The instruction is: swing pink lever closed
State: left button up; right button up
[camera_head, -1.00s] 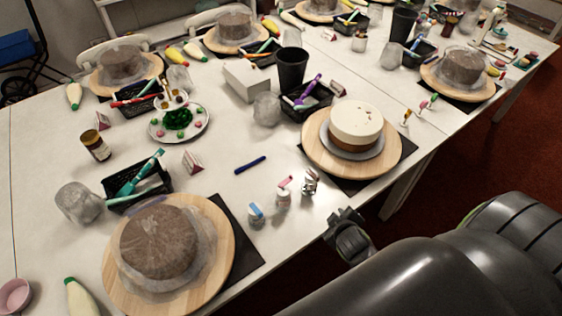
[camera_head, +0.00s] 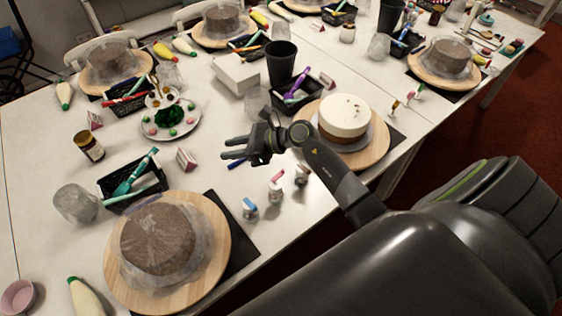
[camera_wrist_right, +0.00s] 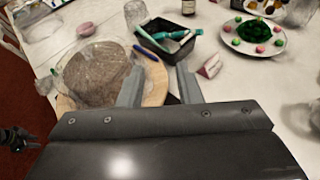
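The pink lever (camera_head: 277,176) sits on top of a small pale dispenser (camera_head: 275,191) near the table's front edge, and it is tilted up. A similar one with a blue lever (camera_head: 249,204) stands to its left, and a metallic one (camera_head: 301,175) stands to its right. My right gripper (camera_head: 223,148) is open and empty above the table, behind and left of the pink lever. Its two spread fingers also show in the right wrist view (camera_wrist_right: 160,78), where I cannot make out the pink lever. A dark gripper, seemingly my left (camera_wrist_right: 15,138), shows at that view's left edge; its fingers are unclear.
A wrapped cake on a wooden turntable (camera_head: 218,275) stands front left, and a cream-topped cake (camera_head: 345,115) stands right of my forearm. A black basket (camera_head: 151,203), a plate of sweets (camera_head: 190,125) and a black cup (camera_head: 281,62) stand around.

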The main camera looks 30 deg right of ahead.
jog(key=d+f+n+g+h+p, duration=0.1)
jog(key=d+f+n+g+h, duration=0.1)
jog(key=d+n+g+h, duration=0.35)
jog(key=n+g+h, duration=0.3)
jog(key=h, duration=0.3)
send_near(283, 170)
jog(key=shift+y, duration=0.25)
notch_tip(283, 170, down, 7)
jog(key=b, duration=1.5)
jog(key=shift+w+d, duration=0.1)
jog(key=shift+d, duration=0.05)
jog(key=shift+f, duration=0.5)
grip_shut()
